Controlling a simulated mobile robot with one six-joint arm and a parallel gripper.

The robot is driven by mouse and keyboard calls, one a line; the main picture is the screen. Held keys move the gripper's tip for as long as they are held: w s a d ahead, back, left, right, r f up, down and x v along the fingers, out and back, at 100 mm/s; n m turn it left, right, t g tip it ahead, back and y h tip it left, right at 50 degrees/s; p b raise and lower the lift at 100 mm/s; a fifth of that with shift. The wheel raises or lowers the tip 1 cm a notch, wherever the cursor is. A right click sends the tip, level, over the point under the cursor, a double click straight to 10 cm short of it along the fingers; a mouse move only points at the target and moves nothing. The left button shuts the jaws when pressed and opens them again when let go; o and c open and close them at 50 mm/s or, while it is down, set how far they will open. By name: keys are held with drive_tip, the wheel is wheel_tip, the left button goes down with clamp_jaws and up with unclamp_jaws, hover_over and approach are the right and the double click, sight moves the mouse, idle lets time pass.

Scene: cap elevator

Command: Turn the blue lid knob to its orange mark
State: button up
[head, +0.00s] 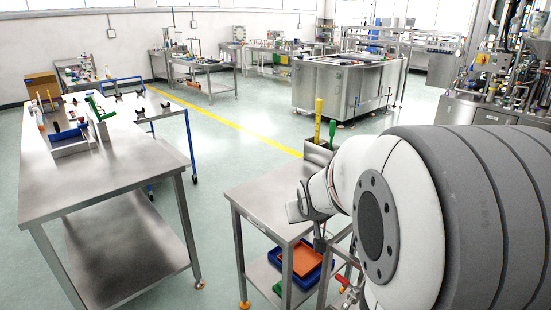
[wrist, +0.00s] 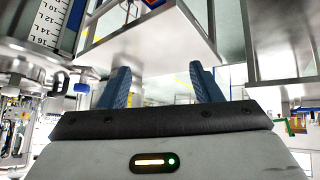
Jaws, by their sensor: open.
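My gripper (wrist: 160,85) shows in the wrist view with its two blue ridged fingers spread wide and nothing between them. I cannot make out a blue lid knob with an orange mark in either view. A small blue part (wrist: 82,87) sits beside a steel vessel (wrist: 30,62) at the left of the wrist view, left of my fingers and apart from them. I cannot tell whether it is the knob. In the head view my arm covers much of the right side, and the fingers are not clear there.
A steel table (head: 262,192) stands close beside my arm, with a holder (head: 318,153) at its back. Another steel table (head: 110,180) is at left. Steel process equipment (head: 490,105) stands at right behind my arm. The green floor (head: 225,160) between the tables is free.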

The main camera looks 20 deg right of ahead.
drive_tip(key=w+d+t+h+p, duration=0.1)
drive_tip(key=w+d+t+p, duration=0.1)
drive_tip(key=w+d, duration=0.5)
drive_tip(key=w+d+t+p, duration=0.2)
drive_tip(key=w+d+t, duration=0.15)
drive_tip(key=d, duration=0.55)
drive_tip(key=d+f+t+y+p, duration=0.1)
drive_tip(key=d+f+t+p, duration=0.35)
drive_tip(key=d, duration=0.65)
drive_tip(key=w, duration=0.2)
drive_tip(key=w+p, duration=0.1)
drive_tip(key=w, duration=0.2)
drive_tip(key=w+d, duration=0.1)
drive_tip(key=w, duration=0.1)
drive_tip(key=shift+w+r+p, duration=0.25)
drive_tip(key=shift+w+p, duration=0.1)
drive_tip(key=shift+p, duration=0.05)
drive_tip(key=shift+c, duration=0.5)
